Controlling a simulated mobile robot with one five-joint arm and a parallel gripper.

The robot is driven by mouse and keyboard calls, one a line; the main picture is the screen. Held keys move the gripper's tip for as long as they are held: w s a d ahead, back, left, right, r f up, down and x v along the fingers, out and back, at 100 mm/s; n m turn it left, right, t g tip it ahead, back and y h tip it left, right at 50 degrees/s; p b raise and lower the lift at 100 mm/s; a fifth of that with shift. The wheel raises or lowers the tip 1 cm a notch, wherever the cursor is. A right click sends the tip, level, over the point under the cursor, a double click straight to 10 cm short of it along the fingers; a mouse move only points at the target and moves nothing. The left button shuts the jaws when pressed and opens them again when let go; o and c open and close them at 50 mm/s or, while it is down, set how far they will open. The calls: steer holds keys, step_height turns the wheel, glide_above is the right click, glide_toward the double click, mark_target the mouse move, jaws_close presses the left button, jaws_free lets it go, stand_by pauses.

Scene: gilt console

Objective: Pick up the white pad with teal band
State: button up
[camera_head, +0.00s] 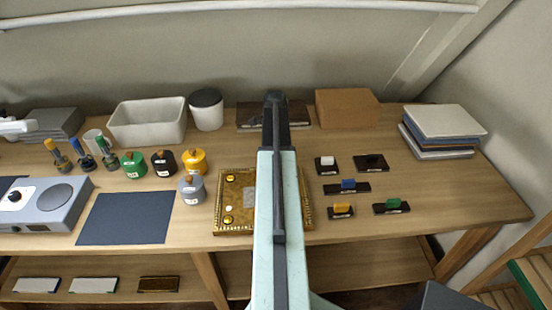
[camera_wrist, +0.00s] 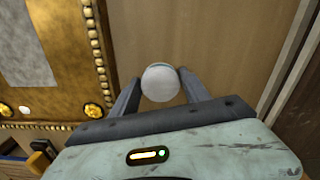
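In the wrist view, a small round white pad (camera_wrist: 160,83) with a thin bluish-teal edge along its top lies between the fingertips of my gripper (camera_wrist: 160,80). Brown wood shows behind it. One dark finger stands on each side, and both appear very close to its edges. I cannot tell whether they press on it or stand just around it. In the head view my arm hides the pad, and the fingertips cannot be made out.
The gilt console plate (camera_head: 233,215) lies partly behind my arm and also shows in the wrist view (camera_wrist: 75,60). Small dark blocks with coloured tops, such as a yellow one (camera_head: 342,208), are on the right. Weighted knobs, such as a green one (camera_head: 133,163), are on the left.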

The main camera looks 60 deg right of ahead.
steer(key=c, duration=0.8)
steer(key=shift+r, duration=0.1)
steer(key=shift+r+p, duration=0.25)
steer(key=shift+p, duration=0.15)
step_height(320, 180, up, 3)
steer(key=p, duration=0.3)
steer(key=shift+r, duration=0.1)
steer(key=s+a, duration=0.2)
steer(key=a, duration=0.2)
steer(key=s+a, duration=0.2)
steer(key=a, duration=0.3)
steer(key=s+a+r+p, duration=0.1)
steer(key=s+a, duration=0.2)
steer(key=a, duration=0.2)
steer(key=shift+a, duration=0.2)
